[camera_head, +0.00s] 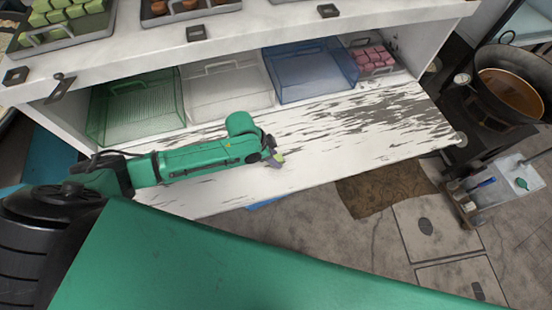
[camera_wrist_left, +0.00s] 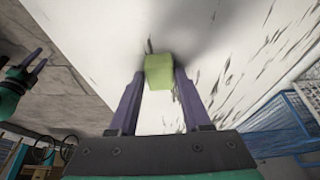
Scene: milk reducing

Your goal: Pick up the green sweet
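The green sweet (camera_wrist_left: 159,72) is a small pale-green block. In the left wrist view it sits between the tips of the two purple fingers of my left gripper (camera_wrist_left: 160,78), which close against its sides. Whether the sweet touches the shelf is unclear. My right gripper (camera_wrist_left: 32,68) shows small at the left edge of the left wrist view, with its fingers apart; it is not seen in the head view.
At the back of the shelf stand a green basket (camera_head: 135,110), a white basket (camera_head: 228,88), a blue basket (camera_head: 310,72) and a basket of pink sweets (camera_head: 371,60). The upper counter (camera_head: 270,25) holds a tray of green blocks (camera_head: 62,20). The shelf's right side is clear.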

